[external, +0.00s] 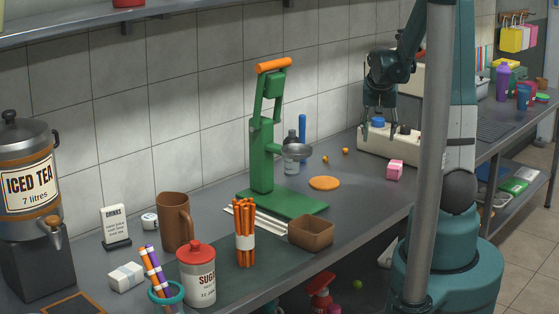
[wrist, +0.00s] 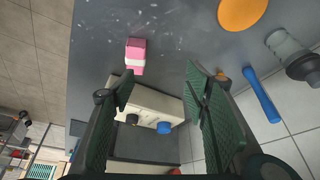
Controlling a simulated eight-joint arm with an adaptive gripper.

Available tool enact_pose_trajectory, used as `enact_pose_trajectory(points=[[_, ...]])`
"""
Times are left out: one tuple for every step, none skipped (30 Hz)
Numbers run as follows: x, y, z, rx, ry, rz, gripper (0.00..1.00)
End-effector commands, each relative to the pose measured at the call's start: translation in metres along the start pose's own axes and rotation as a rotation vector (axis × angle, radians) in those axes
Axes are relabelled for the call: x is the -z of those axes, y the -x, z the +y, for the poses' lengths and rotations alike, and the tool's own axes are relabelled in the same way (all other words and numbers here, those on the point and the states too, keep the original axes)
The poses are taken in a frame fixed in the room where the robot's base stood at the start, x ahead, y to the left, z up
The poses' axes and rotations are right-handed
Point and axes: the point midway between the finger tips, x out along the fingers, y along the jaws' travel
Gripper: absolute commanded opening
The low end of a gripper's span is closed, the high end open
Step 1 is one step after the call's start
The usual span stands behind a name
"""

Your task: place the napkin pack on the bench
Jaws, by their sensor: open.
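A pink pack with a white band (external: 395,170), which looks like the napkin pack, rests on the grey bench (external: 345,205) in front of a cream box. It also shows in the wrist view (wrist: 135,56), on the bench near the edge, beyond the left finger's tip. My gripper (external: 379,133) is open and empty, raised above the bench, behind and left of the pink pack. In the wrist view its two fingers (wrist: 160,72) stand wide apart with nothing between them. A second pack, white with a grey band (external: 126,277), lies at the bench's near left.
The cream box with knobs (external: 402,148) stands close below my gripper. A green press (external: 263,155), an orange disc (external: 324,183) and a bottle (external: 291,153) are to the left. A brown box (external: 311,232) sits nearer. Bench around the pink pack is mostly clear.

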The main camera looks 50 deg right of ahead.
Motion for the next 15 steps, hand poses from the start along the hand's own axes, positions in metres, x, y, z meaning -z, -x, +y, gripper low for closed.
enact_pose_trajectory(points=[[-0.007,0.011,-0.010,0.013,0.026,0.003,0.46],[-0.011,0.018,-0.016,0.020,0.040,0.005,0.46],[-0.015,0.026,-0.023,0.030,0.059,0.008,0.46],[-0.019,0.032,-0.029,0.038,0.074,0.011,0.46],[-0.022,0.038,-0.034,0.045,0.088,0.013,0.46],[-0.027,0.046,-0.041,0.055,0.108,0.017,0.46],[-0.031,0.053,-0.046,0.063,0.123,0.019,0.46],[-0.035,0.059,-0.050,0.070,0.136,0.022,0.46],[-0.040,0.067,-0.057,0.079,0.156,0.025,0.46],[-0.045,0.072,-0.061,0.087,0.171,0.027,0.46],[-0.049,0.078,-0.066,0.094,0.185,0.029,0.46],[-0.054,0.086,-0.072,0.105,0.204,0.033,0.46],[-0.059,0.092,-0.076,0.113,0.217,0.036,0.46],[-0.064,0.098,-0.080,0.120,0.232,0.038,0.46],[-0.070,0.105,-0.086,0.131,0.252,0.042,0.46]])
